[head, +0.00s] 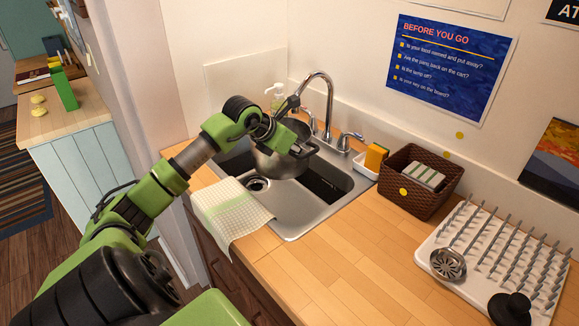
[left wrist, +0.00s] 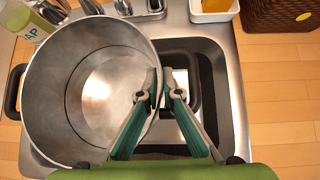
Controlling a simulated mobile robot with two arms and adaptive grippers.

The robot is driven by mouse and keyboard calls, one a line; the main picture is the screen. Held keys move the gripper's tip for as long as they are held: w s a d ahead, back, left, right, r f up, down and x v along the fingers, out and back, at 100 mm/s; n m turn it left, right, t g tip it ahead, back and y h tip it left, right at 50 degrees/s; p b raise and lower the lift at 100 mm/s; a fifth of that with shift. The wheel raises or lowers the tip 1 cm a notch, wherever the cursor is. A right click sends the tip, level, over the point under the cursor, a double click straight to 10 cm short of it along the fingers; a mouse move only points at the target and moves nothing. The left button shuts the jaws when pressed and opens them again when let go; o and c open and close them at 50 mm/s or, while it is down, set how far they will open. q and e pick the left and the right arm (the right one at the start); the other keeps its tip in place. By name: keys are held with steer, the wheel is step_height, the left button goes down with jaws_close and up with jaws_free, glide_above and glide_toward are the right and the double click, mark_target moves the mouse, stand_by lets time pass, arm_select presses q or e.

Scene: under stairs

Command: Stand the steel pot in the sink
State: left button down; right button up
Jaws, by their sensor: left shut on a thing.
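The steel pot (head: 279,165) is over the double-basin sink (head: 304,213) in the head view, upright or nearly so, near the divider between the basins. I cannot tell whether it touches the sink. In the left wrist view the open, empty-looking pot (left wrist: 95,85) fills the left half, with a dark handle on each side. My left gripper (head: 298,150) is shut on the pot at its right side, by the rim and handle; the fingers (left wrist: 162,85) show in the left wrist view. The arm hides part of the pot. My right gripper is not in view.
The faucet (head: 327,105) rises behind the pot, near a soap bottle (head: 278,97). A cloth (head: 232,210) hangs over the sink's front left edge. A sponge holder (head: 366,167), a brown basket (head: 413,197) and a drying rack (head: 500,250) stand to the right. The front counter is clear.

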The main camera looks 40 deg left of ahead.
mark_target(305, 170)
arm_select(q)
steer(key=shift+w+r, duration=0.15)
steer(key=shift+w, duration=0.15)
steer(key=shift+w+f, duration=0.15)
steer(key=shift+f, duration=0.15)
steer(key=shift+w+f, duration=0.1)
steer(key=shift+f, duration=0.4)
steer(key=f, duration=0.1)
steer(key=f+b, duration=0.1)
steer(key=shift+s+f, duration=0.3)
step_height(305, 170, down, 3)
steer(key=shift+w+r+b, duration=0.1)
steer(key=shift+w+b, duration=0.05)
steer(key=shift+b, duration=0.2)
step_height(305, 170, down, 10)
steer(key=b, duration=0.6)
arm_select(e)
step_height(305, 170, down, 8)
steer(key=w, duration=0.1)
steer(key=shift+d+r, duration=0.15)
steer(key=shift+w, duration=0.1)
